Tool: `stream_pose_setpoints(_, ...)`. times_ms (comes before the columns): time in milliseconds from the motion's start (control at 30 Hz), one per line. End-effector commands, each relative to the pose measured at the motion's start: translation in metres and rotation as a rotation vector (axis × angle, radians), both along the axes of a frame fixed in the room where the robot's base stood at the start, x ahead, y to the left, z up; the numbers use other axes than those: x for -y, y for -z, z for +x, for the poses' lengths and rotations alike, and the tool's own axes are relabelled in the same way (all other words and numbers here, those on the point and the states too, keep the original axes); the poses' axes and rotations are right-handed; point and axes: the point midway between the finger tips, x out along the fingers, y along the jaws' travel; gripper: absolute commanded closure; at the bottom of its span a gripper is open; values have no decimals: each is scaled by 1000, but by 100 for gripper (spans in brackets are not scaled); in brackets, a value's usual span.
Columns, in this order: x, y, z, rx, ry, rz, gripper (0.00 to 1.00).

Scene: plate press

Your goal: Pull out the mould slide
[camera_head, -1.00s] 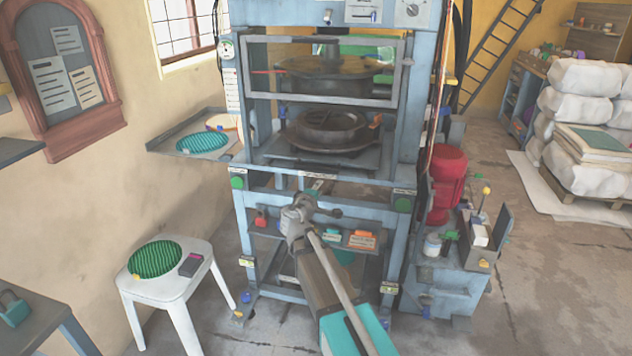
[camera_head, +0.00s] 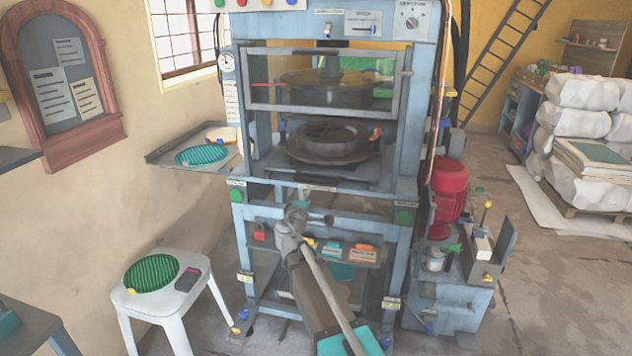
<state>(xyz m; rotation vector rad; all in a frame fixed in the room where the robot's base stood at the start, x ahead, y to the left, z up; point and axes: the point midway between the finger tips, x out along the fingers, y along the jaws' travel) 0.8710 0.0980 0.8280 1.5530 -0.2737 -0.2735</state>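The mould slide (camera_head: 345,172) is a flat dark plate inside the blue press frame, bearing a round dark mould (camera_head: 325,140) with an open centre. It sits below the guard window (camera_head: 247,84), within the frame. My arm reaches up from the bottom of the view. My gripper (camera_head: 302,212) is in front of the press, just below the front crossbar under the slide. I see no contact with the slide. The fingers are small and partly hidden by my arm, so I cannot tell if they are open or shut.
A shelf (camera_head: 318,248) with small coloured items lies behind my arm. A white stool (camera_head: 207,283) with a green ribbed disc stands left. A side tray (camera_head: 165,163) juts out left of the press. A red motor (camera_head: 449,190) and blue unit stand right. Bare floor shows at right.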

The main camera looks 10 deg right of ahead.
Motion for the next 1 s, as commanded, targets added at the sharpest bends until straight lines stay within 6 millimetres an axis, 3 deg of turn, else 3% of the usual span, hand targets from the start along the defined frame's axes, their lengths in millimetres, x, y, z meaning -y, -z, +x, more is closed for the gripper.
stream_pose_setpoints(700, 34, 0, 98, 0, 0, 0, 66)
stream_pose_setpoints(1000, 42, 0, 117, 0, 1, 0, 66)
